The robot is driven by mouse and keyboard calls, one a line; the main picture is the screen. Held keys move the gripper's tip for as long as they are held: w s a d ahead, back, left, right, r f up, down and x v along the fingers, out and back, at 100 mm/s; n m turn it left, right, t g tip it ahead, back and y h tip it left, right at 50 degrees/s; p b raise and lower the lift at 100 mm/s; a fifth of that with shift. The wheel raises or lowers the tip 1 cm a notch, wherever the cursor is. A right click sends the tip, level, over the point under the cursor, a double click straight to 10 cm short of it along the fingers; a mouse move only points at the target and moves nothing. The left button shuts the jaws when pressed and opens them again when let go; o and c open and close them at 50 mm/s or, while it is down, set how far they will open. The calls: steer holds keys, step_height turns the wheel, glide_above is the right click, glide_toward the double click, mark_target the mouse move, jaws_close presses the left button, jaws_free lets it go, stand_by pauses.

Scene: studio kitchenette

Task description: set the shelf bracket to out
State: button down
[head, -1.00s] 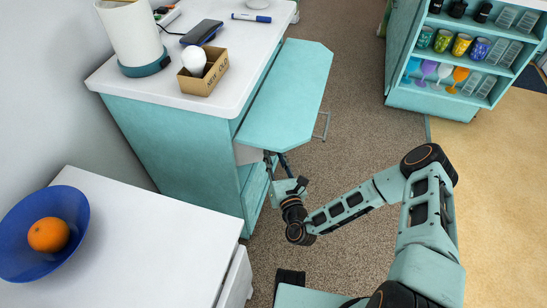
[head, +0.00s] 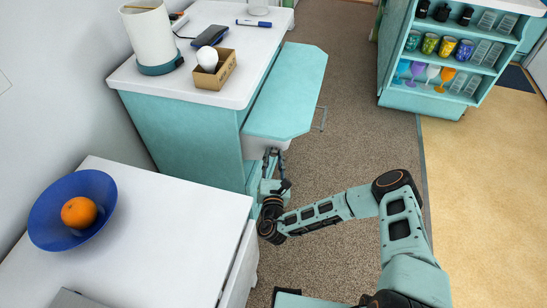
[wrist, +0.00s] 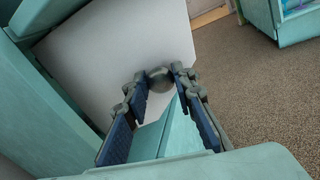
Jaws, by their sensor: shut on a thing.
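The teal shelf leaf (head: 290,95) stands out level from the side of the teal counter. Under its near end is a pale panel, which looks like the shelf bracket (head: 265,146); the leaf hides most of it in the head view. In the wrist view the bracket (wrist: 110,55) is a broad pale panel with a round dark grey knob (wrist: 160,79) at its near edge. My gripper (wrist: 160,86) is shut on the knob, a dark finger on each side. In the head view my gripper (head: 272,158) is just below the leaf's near end.
A white cabinet (head: 170,215) with a blue bowl (head: 50,232) and an orange (head: 79,212) stands at the near left. The white countertop (head: 195,75) carries a lamp, a box and a phone. Brown floor (head: 345,120) is open to the right of the leaf.

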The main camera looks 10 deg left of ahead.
stand_by(0.4)
steer(key=c, duration=1.6)
jaws_free()
steer(key=s+d, duration=0.1)
steer(key=s, duration=0.6)
steer(key=shift+s+d, duration=0.2)
steer(key=shift+c, duration=0.7)
